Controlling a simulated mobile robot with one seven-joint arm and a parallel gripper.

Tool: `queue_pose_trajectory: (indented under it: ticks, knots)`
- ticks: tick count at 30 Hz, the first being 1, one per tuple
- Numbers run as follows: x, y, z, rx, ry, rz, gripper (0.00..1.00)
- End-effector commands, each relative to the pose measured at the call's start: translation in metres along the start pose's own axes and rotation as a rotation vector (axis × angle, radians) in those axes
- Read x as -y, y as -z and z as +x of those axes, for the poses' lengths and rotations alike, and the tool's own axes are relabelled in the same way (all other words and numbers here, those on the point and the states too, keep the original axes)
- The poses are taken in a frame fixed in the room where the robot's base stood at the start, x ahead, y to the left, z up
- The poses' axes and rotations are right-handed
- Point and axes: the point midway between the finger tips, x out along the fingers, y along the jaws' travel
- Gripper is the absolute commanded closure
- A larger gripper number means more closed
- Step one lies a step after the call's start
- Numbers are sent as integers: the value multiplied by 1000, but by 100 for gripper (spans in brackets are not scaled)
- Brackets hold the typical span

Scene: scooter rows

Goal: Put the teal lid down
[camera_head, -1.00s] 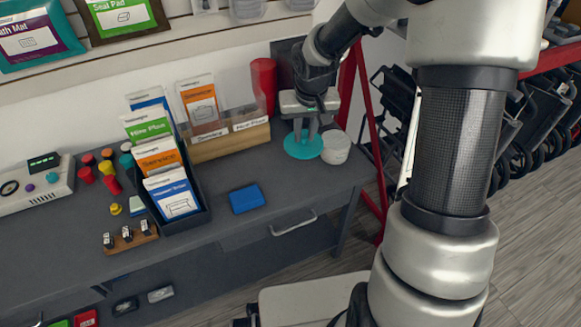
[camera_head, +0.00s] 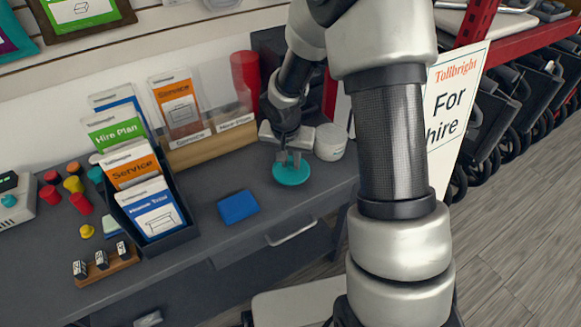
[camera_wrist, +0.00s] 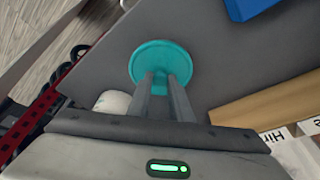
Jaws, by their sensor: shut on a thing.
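The teal lid (camera_head: 291,173) is a round disc at the right part of the dark grey counter (camera_head: 300,205). My gripper (camera_head: 291,158) is above it with both fingers pointing down, shut on the lid's middle. In the wrist view the lid (camera_wrist: 160,62) shows at the tips of my gripper's fingers (camera_wrist: 167,80). The part the fingers hold is hidden. Whether the lid touches the counter or hangs just above it I cannot tell.
A white round tub (camera_head: 330,142) stands just right of the lid. A blue flat box (camera_head: 238,206) lies to its left. A wooden leaflet holder (camera_head: 212,145) and a red cylinder (camera_head: 245,78) stand behind. The counter in front of the lid is clear.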

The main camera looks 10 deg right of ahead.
Motion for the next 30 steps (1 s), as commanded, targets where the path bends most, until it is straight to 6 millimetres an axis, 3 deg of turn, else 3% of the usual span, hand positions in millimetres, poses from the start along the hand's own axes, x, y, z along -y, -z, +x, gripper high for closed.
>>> queue_pose_trajectory:
  ticks: [3,15,16,19,30]
  knots:
    - [0,-6,19,2,-1,-2,100]
    - [0,-7,24,0,0,-1,100]
    - [0,-7,23,0,1,-1,78]
    - [0,-7,22,1,0,-1,63]
    - [0,-5,17,1,0,-2,63]
